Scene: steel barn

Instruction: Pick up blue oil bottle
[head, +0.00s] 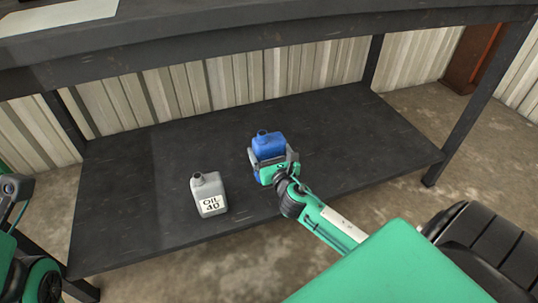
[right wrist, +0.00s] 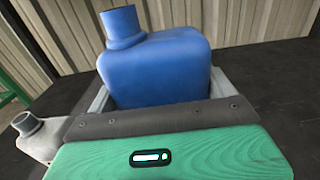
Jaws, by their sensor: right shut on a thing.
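The blue oil bottle (head: 268,145) stands upright at the lower shelf of the dark workbench, right of the shelf's middle. My right gripper (head: 270,165) is shut on it, with its fingers on either side of the bottle's body. In the right wrist view the blue bottle (right wrist: 155,68) fills the space between the fingers, its neck and cap to the upper left. Its lower part is hidden by my gripper. I cannot tell whether its base touches the shelf. Part of my left arm shows at the left edge of the head view, but its gripper is not seen.
A grey oil bottle (head: 209,195) labelled "OIL 40" stands left of the blue one; it also shows in the right wrist view (right wrist: 40,138). The lower shelf (head: 120,215) is otherwise clear. The bench top (head: 250,48) overhangs it, with legs (head: 462,115) at the corners.

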